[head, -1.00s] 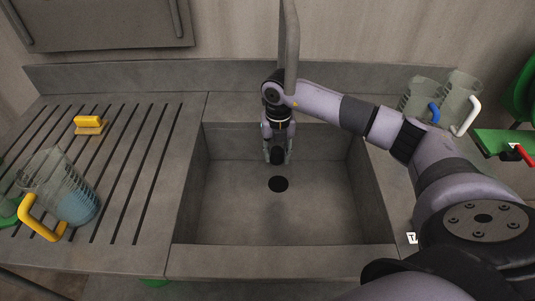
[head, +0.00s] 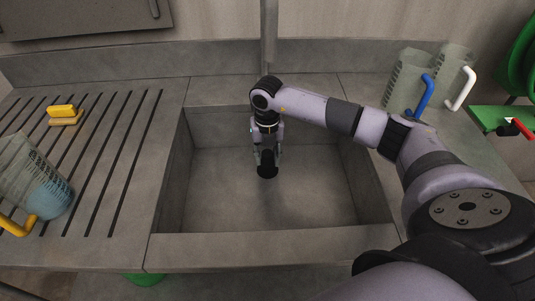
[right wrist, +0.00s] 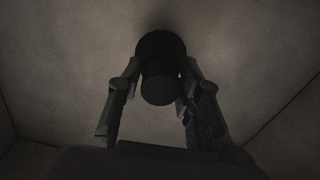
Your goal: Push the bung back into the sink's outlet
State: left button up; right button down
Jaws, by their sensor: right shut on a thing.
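The grey sink (head: 320,205) lies in the middle of the head view. My right gripper (head: 267,160) points down into the basin, low over its floor. In the right wrist view its fingers (right wrist: 158,88) are shut on the black bung (right wrist: 160,92), whose round end faces the camera. The dark round outlet (right wrist: 158,46) shows just beyond the bung and partly behind it. Dark on dark, I cannot tell whether the bung touches the outlet or sits in it. In the head view the outlet and bung merge into one dark patch below the fingers. My left gripper is out of view.
A pitcher with a yellow handle (head: 28,185) and a yellow brush (head: 64,114) are on the grooved drainer at left. Two clear pitchers (head: 405,82) stand at right, near a green board (head: 492,120). A tap post (head: 269,45) rises behind the basin. The basin is otherwise empty.

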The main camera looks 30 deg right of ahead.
aim_at(268, 163)
jog(key=shift+f, duration=0.25)
jog(key=shift+r, duration=0.3)
jog(key=shift+f, duration=0.15)
dwell(0.5)
jog(key=shift+f+b, duration=0.65)
jog(key=shift+f, duration=0.35)
jog(key=shift+f+b, duration=0.3)
jog(key=shift+f, duration=0.15)
